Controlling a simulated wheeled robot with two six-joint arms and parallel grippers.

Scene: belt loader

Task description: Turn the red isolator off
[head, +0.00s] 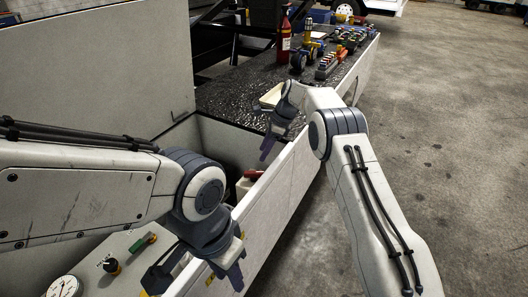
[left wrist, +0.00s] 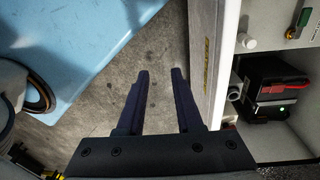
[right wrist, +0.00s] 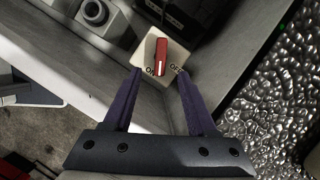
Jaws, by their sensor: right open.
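The red isolator is a red handle (right wrist: 161,56) on a pale square plate (right wrist: 178,51), with ON at its lower left and OFF at its right in the right wrist view. The handle's lower end lies close to ON. In the head view the isolator (head: 254,174) shows partly, inside the open compartment. My right gripper (right wrist: 158,73) is open and empty, its fingertips on either side of the plate's lower part; contact cannot be told. My left gripper (head: 203,277) is open and empty near the panel; its fingers also show in the left wrist view (left wrist: 159,72).
A panel with a gauge (head: 64,288), black knob (head: 112,266) and green handle (head: 144,243) lies at the lower left. A black device with red parts (left wrist: 270,88) sits in the compartment. A red bottle (head: 284,42) and tools stand on the black deck (head: 225,92).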

